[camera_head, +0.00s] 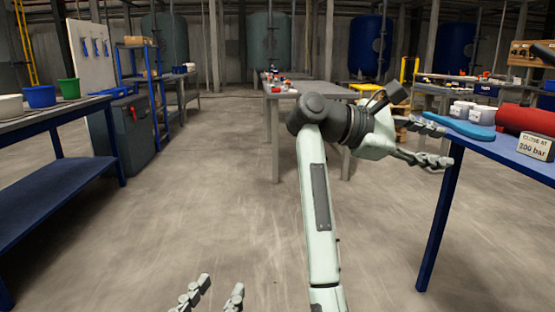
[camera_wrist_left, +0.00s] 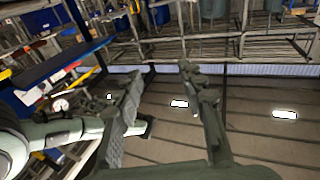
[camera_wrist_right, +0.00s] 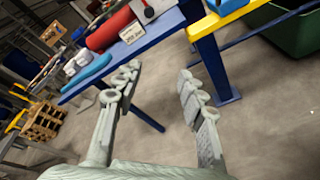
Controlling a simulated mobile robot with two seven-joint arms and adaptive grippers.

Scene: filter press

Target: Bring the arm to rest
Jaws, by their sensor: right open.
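My right arm (camera_head: 320,215) rises up the middle of the head view and bends to the right. Its right gripper (camera_head: 438,146) has its fingers spread, with nothing between them, at the left edge of the blue table on the right. In the right wrist view the right gripper (camera_wrist_right: 158,76) is open in front of that table's edge, with floor between the fingers. My left gripper (camera_head: 218,292) shows only its fingertips at the bottom of the head view, over bare floor. In the left wrist view the left gripper (camera_wrist_left: 163,75) has its fingers apart and empty.
The blue table (camera_head: 495,150) carries a red cylinder (camera_head: 524,119), a blue flat item (camera_head: 458,124), white tubs and a "200 bar" sign (camera_head: 536,145). A grey table (camera_head: 290,95) stands ahead. A blue-framed bench (camera_head: 60,120) with buckets is at left. The floor between is clear.

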